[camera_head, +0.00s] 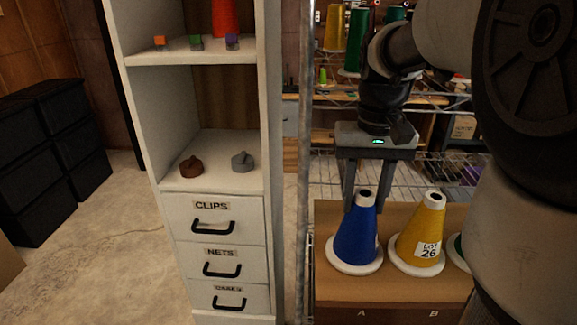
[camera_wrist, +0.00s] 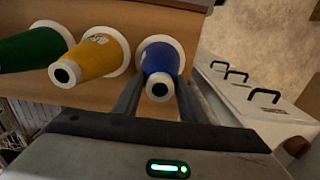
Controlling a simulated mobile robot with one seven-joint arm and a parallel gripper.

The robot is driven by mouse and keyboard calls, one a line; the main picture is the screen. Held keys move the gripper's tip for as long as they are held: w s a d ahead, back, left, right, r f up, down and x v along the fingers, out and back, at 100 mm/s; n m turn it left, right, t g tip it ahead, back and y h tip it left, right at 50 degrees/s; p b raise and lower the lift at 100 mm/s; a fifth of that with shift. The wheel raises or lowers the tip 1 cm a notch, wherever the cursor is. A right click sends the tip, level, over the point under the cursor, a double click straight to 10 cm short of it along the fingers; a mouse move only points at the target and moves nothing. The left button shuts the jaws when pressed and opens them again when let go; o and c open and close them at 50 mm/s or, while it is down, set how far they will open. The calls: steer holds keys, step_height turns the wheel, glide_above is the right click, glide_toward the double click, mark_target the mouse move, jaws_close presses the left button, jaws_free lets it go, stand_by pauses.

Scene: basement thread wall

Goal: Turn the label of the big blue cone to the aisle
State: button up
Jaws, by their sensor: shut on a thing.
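The big blue cone (camera_head: 355,235) stands upright on its white base on a brown board, above the letter A. No readable label shows on its side in the head view. In the wrist view the blue cone (camera_wrist: 159,58) lies between my two fingers, its dark top hole toward the camera. My gripper (camera_head: 364,195) points down from above and is shut on the blue cone's upper part; it also shows in the wrist view (camera_wrist: 158,88). The cone's far side is hidden in the head view.
A yellow cone (camera_head: 418,240) labelled "Lot 26" stands close on the right, above B. A green cone (camera_wrist: 35,48) stands beyond it. A metal post (camera_head: 305,130) and a white cabinet (camera_head: 215,215) with drawers stand to the left. Wire shelving lies behind.

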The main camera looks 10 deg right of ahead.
steer(key=shift+r, duration=0.15)
steer(key=m+p, duration=0.1)
steer(key=m, duration=0.2)
steer(key=shift+m, duration=0.4)
steer(key=m+p, duration=0.1)
steer(key=m, duration=0.3)
steer(key=shift+r+m, duration=0.1)
steer(key=shift+m, duration=0.2)
steer(key=m+p, duration=0.1)
steer(key=m, duration=0.4)
steer(key=m+p, duration=0.1)
steer(key=m, duration=0.3)
steer(key=shift+f, duration=0.35)
steer(key=o, duration=1.1)
steer(key=shift+c, duration=0.2)
